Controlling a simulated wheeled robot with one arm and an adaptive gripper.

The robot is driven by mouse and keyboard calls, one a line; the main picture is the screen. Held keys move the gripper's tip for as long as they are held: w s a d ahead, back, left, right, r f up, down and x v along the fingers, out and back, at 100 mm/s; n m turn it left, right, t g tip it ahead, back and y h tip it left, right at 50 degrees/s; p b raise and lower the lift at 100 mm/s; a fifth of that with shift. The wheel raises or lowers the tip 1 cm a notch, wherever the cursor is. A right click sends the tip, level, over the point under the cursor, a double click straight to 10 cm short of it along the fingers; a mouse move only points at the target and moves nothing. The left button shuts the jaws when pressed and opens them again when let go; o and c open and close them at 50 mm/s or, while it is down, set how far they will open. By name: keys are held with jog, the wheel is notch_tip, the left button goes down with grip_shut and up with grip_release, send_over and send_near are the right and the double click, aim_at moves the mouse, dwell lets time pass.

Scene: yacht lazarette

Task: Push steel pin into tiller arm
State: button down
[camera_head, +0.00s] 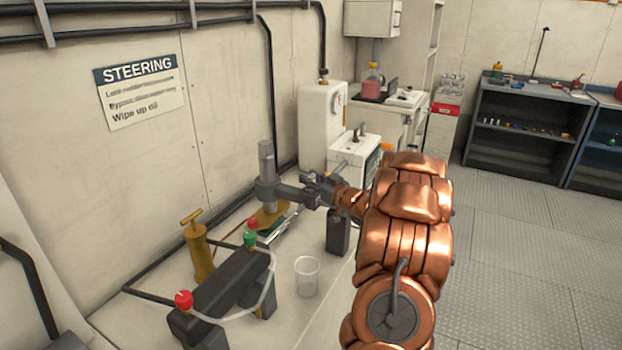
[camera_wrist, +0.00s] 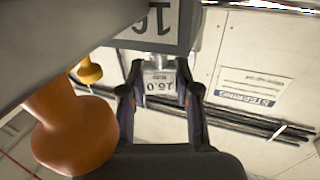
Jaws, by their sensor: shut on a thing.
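The grey tiller arm (camera_head: 290,195) reaches right from an upright grey post (camera_head: 266,160) on the bench. My gripper (camera_head: 318,182) is at the tiller arm's outer end. In the wrist view, which is upside down, my gripper (camera_wrist: 160,82) is shut on the steel pin (camera_wrist: 158,63), which bears a white label reading 16.0. The pin's far end meets or overlaps a grey block with a larger 16 label (camera_wrist: 155,25), apparently the tiller arm. Whether the pin has entered a hole is hidden. In the head view the pin is too small to make out.
A brass pump (camera_head: 198,250), a dark manifold with red and green knobs (camera_head: 222,295) and a clear beaker (camera_head: 307,277) stand at the front. A dark block (camera_head: 338,232) stands below my gripper. A white machine (camera_head: 352,158) is behind. Open floor lies right.

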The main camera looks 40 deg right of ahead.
jog(key=c, duration=0.7)
grip_release()
jog(key=shift+c, duration=0.2)
jog(key=shift+s+d, duration=0.1)
jog(key=s, duration=1.1)
jog(key=shift+s+a, duration=0.4)
